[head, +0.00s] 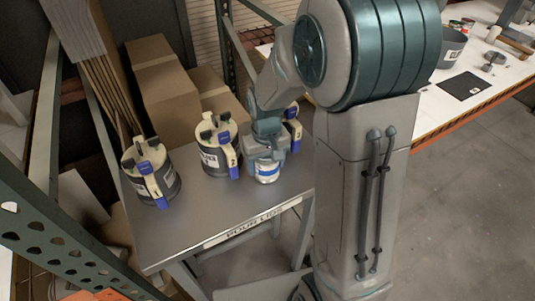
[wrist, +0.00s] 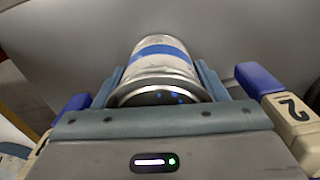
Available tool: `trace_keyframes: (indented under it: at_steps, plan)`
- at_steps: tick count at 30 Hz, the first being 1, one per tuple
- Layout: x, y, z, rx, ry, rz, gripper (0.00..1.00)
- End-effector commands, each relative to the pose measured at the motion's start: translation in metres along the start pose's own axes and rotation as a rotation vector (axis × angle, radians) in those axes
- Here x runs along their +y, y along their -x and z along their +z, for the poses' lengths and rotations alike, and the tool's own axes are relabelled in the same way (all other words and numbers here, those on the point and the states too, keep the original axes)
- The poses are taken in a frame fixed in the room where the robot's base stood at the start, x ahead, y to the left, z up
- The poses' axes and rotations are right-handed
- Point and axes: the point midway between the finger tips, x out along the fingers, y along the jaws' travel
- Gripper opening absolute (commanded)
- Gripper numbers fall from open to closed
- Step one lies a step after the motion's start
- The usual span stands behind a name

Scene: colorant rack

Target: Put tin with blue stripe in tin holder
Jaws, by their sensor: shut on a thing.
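The tin with the blue stripe (head: 267,173) is pale with a blue band, at the front part of the grey metal bench. It also shows in the wrist view (wrist: 163,50), lying between the two fingers. My gripper (head: 266,158) is shut on it from above, and its fingers flank the tin in the wrist view (wrist: 160,78). I cannot tell whether the tin touches the bench top. I cannot make out the tin holder for certain; a small grey ring-like object (head: 495,57) stands on the white table at the far right.
Large canisters with blue-handled clamps stand on the bench (head: 225,209): one at left (head: 162,187), one beside my gripper (head: 209,158), one partly hidden behind it (head: 292,123). The white table (head: 425,125) holds a grey bucket (head: 450,48) and black mat (head: 465,86). Rack posts and cardboard boxes surround the bench.

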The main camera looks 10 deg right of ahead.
Motion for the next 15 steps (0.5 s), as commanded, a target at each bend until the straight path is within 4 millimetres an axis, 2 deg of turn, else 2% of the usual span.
trace_keyframes:
  at_steps: [14,15]
  plan:
    - [0.0001,-0.0077,-0.0003,0.002,0.001,0.0,0.31]
    - [0.0,-0.0081,-0.0001,0.001,0.001,0.0,0.68]
